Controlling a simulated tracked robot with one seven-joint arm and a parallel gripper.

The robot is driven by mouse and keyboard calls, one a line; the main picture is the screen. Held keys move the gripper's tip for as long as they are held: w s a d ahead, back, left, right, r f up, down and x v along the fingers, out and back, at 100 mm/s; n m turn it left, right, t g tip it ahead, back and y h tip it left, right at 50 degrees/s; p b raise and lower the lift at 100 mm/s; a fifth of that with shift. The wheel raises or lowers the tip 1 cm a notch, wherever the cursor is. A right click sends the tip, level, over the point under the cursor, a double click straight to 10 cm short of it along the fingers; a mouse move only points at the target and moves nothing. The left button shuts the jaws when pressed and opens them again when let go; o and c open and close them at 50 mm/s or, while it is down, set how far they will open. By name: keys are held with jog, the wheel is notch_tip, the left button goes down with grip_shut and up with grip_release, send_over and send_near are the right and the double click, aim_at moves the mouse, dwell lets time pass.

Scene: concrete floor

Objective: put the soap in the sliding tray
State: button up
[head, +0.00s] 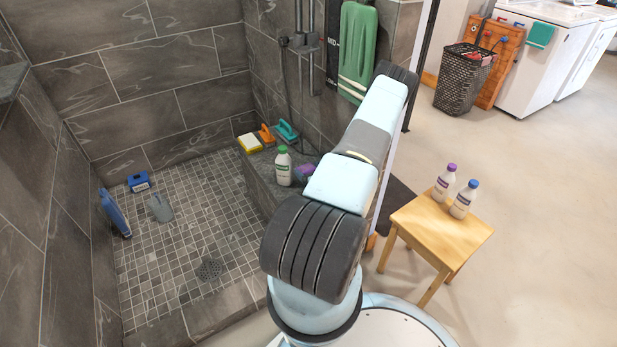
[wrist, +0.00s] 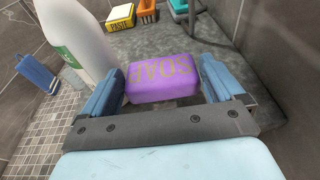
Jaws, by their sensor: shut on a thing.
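The purple soap (wrist: 163,78), a rounded bar with "SOAP" lettering, is between the two blue fingers of my gripper (wrist: 161,84) in the wrist view. The gripper is shut on it, over the grey stone bench (wrist: 250,65). I cannot tell whether the soap touches the bench. In the head view the soap (head: 305,172) shows just left of my arm, which hides most of the gripper. A small dark grey holder (head: 305,41) sits on the vertical shower bars at the back wall. I cannot tell for sure that it is the sliding tray.
A white bottle with a green cap (head: 283,167) stands close left of the soap. A yellow-and-white box (head: 249,143), an orange brush (head: 267,134) and a teal brush (head: 287,131) are farther back on the bench. A wooden stool (head: 440,228) with two bottles stands right.

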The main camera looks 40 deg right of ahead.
jog(key=shift+w+d+f, duration=0.1)
jog(key=shift+w+f, duration=0.15)
jog(key=shift+f, duration=0.1)
notch_tip(320, 180, down, 3)
jog(key=shift+w+d+f, duration=0.1)
jog(key=shift+f, duration=0.05)
jog(key=o, duration=0.7)
jog(key=shift+o, duration=0.2)
